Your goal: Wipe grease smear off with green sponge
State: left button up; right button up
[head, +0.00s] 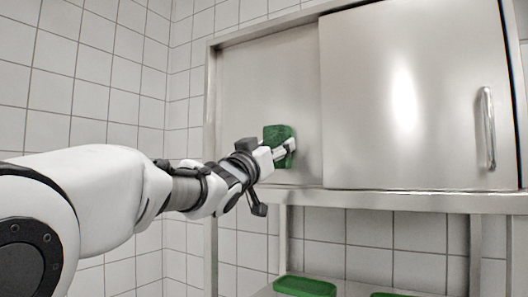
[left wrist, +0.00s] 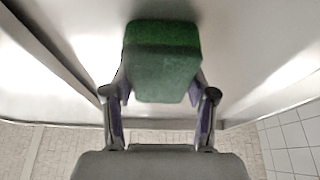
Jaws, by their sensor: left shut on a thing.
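The green sponge (head: 279,145) is at the left, recessed door panel of the steel wall cabinet (head: 262,90). My left gripper (head: 284,150) is shut on the sponge. In the left wrist view the sponge (left wrist: 162,62) sits between the two fingers (left wrist: 160,98), its far end close to the steel panel. I cannot tell whether it touches the panel. No grease smear can be made out in either view; the sponge and gripper hide part of the panel. My right gripper is not in view.
The right sliding door (head: 415,95) stands in front of the left panel and carries a vertical bar handle (head: 488,128). Below the cabinet are a steel ledge (head: 400,202) and green trays (head: 304,286) at the bottom edge. Tiled walls (head: 90,80) lie left and behind.

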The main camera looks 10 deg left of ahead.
pick_arm(q)
jog(key=shift+s+d, duration=0.15)
jog(key=shift+d, duration=0.3)
jog(key=shift+s+d, duration=0.1)
jog(key=shift+d, duration=0.15)
jog(key=shift+w+a+r+p, duration=0.1)
jog(key=shift+w+a+p, duration=0.25)
jog(key=shift+a, duration=0.4)
jog(key=shift+w+a+r+p, duration=0.1)
jog(key=shift+w+a+p, duration=0.1)
jog(key=shift+a+p, duration=0.4)
jog(key=shift+w+a+f, duration=0.15)
jog(key=shift+a+f, duration=0.05)
jog(key=shift+a, duration=0.4)
jog(key=shift+w+a+r+p, duration=0.2)
jog(key=shift+a+p, duration=0.1)
jog(key=shift+a, duration=0.1)
jog(key=shift+w+a+p, duration=0.25)
jog(key=shift+a+p, duration=0.15)
jog(key=shift+a, duration=0.3)
jog(key=shift+w+a+f, duration=0.15)
jog(key=shift+w+a, duration=0.05)
jog(key=shift+a, duration=0.4)
jog(key=shift+w+a, duration=0.25)
jog(key=shift+a, duration=0.4)
jog(key=shift+w+a, duration=0.2)
jog(key=shift+a, duration=0.45)
jog(key=shift+w+a, duration=0.1)
jog(key=shift+a, duration=0.15)
